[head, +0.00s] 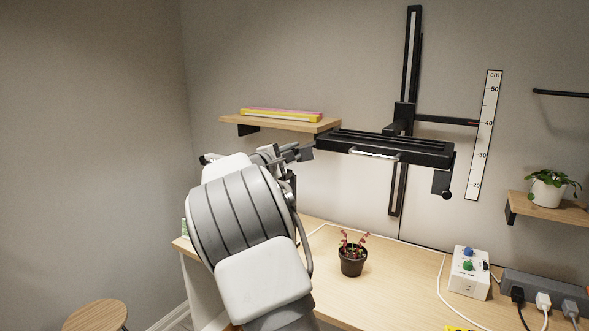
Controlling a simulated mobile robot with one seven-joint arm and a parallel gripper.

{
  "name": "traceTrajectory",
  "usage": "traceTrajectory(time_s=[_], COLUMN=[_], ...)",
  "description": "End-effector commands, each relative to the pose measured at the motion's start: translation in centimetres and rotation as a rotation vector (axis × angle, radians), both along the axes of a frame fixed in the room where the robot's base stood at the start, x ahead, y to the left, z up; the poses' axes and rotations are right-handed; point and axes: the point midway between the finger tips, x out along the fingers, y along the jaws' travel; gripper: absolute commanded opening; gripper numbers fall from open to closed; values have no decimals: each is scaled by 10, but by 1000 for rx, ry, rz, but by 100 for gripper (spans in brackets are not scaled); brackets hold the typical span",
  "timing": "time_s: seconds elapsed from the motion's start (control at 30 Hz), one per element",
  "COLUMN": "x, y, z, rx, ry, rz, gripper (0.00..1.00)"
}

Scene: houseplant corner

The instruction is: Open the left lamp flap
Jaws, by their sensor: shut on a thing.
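The black grow lamp (385,146) hangs level from a vertical rail above the wooden table. A pale bar runs along its front edge. Its right flap (442,182) hangs down at the right end, with a round black knob at the bottom. My gripper (296,152) is at the lamp's left end, shut on the left lamp flap (307,154). Only a small dark part of that flap shows beside the fingers; its angle is hard to tell. My arm hides the area below and left of the gripper.
A wall shelf (290,124) with yellow and pink flat items is close behind my gripper. A potted red plant (352,258) stands on the table below the lamp. A white control box (469,272) and a power strip (545,292) are at right. A stool (96,314) is lower left.

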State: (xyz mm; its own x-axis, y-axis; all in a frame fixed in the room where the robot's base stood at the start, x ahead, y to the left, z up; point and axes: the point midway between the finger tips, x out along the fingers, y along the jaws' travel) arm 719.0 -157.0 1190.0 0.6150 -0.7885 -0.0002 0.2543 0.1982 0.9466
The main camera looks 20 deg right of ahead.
Motion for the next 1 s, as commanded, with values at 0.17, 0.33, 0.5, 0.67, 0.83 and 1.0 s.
traceTrajectory(time_s=[0.17, 0.33, 0.5, 0.67, 0.83, 1.0], x=[1, 1, 1, 1, 1, 1], y=[1, 1, 1, 1, 1, 1], z=[1, 4, 5, 5, 5, 5], rx=[37, 51, 54, 53, 52, 52], ry=[-46, -64, -68, -68, -67, -66], rz=[2, 2, 2, 1, 1, 1], gripper=[0, 0, 0, 0, 44, 55])
